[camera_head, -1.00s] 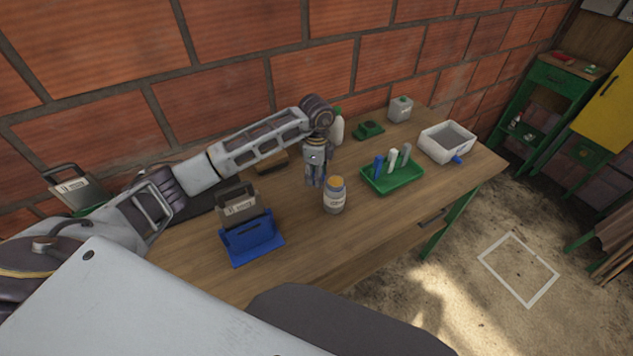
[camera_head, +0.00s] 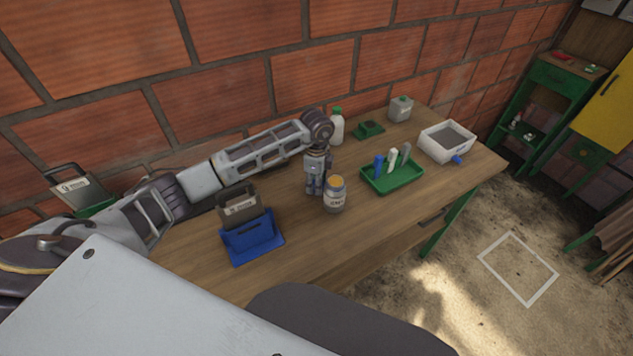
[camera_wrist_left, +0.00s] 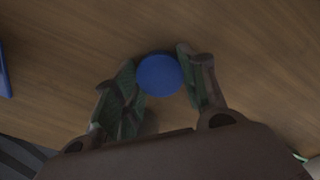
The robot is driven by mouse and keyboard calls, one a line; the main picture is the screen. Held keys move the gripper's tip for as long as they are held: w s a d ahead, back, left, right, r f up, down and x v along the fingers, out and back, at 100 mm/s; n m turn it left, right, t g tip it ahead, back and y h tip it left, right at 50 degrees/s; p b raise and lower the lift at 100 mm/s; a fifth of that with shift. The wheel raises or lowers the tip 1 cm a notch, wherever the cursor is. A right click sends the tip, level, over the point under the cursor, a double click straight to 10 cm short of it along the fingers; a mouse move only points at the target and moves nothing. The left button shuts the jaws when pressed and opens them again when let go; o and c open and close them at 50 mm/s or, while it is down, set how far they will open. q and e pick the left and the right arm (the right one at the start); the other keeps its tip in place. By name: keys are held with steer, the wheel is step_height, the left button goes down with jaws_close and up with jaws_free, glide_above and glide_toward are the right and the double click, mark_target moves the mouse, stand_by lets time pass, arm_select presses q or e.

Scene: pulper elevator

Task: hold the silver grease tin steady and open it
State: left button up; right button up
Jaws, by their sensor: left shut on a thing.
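My left gripper (camera_head: 315,188) points down at the bench, just left of a grey jar with an orange top (camera_head: 335,196). In the left wrist view, the left gripper (camera_wrist_left: 160,85) is shut on a round thing with a flat blue top (camera_wrist_left: 159,75). The sides of this thing are mostly hidden by the fingers, so I cannot tell whether it is the silver grease tin. In the head view the gripper hides it. My right gripper is not in view.
A blue stand (camera_head: 252,238) holds a grey block. A green tray (camera_head: 392,181) holds several upright pieces. Behind are a white bottle (camera_head: 337,128), a grey can (camera_head: 400,108) and a white bin (camera_head: 447,141). The front of the wooden bench (camera_head: 375,225) is clear.

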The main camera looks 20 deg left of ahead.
arm_select(q)
steer(key=o, duration=1.1)
steer(key=shift+o, duration=0.2)
steer(key=shift+r, duration=0.1)
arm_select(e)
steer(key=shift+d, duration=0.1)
arm_select(q)
step_height(320, 180, up, 12)
steer(key=shift+b, duration=0.35)
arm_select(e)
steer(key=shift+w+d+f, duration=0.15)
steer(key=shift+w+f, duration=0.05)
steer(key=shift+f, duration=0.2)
arm_select(q)
steer(key=shift+r, duration=0.1)
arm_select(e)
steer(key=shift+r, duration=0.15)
